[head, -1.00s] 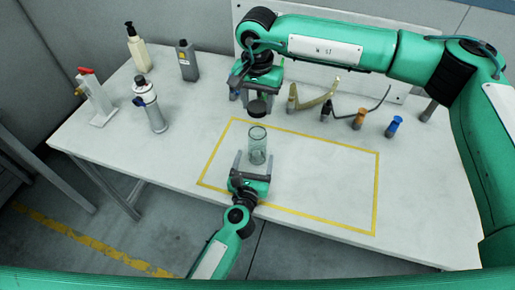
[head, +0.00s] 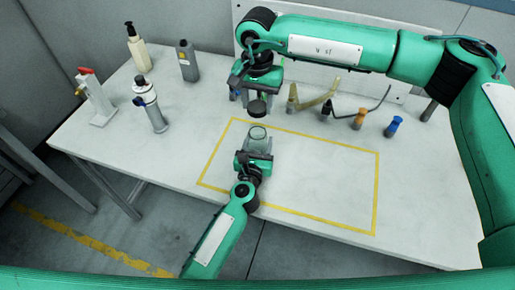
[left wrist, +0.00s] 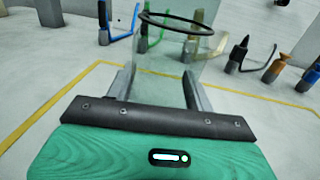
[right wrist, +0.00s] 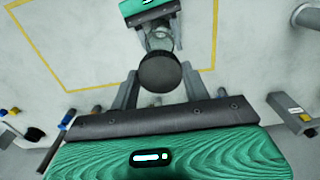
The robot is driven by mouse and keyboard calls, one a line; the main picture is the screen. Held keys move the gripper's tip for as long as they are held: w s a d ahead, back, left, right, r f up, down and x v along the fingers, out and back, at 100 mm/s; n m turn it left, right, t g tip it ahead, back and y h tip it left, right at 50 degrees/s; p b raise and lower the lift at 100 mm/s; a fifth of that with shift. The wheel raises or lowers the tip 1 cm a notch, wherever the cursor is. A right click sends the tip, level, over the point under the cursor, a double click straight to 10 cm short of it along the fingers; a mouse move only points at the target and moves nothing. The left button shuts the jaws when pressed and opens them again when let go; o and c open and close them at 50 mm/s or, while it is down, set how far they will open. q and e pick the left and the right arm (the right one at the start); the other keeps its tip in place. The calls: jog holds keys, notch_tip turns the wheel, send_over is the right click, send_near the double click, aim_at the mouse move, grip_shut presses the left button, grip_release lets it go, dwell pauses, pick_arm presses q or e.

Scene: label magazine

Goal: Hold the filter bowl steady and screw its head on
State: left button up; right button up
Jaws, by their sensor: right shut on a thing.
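The filter bowl (head: 258,134) is a clear cup standing upright on the table inside the yellow outline. It also shows in the left wrist view (left wrist: 165,65), with a dark ring at its rim. My left gripper (head: 256,152) has its fingers on either side of the bowl, spread apart; contact is not clear. The head (head: 257,109) is a dark round cap. My right gripper (head: 256,98) is shut on it and holds it above and a little behind the bowl, apart from it. In the right wrist view the head (right wrist: 159,71) sits between the fingertips.
A white-and-grey canister (head: 150,106), a red-topped stand (head: 97,100), a pump bottle (head: 138,50) and a grey bottle (head: 187,62) stand at left. Several coloured hooked holders, one orange (head: 358,119), one blue (head: 394,126), stand at back right. The outlined area's right side is clear.

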pick_arm(q)
jog(key=c, duration=0.9)
pick_arm(e)
jog(key=shift+f, duration=2.5)
jog(key=shift+f, duration=0.85)
jog(key=shift+f, duration=0.55)
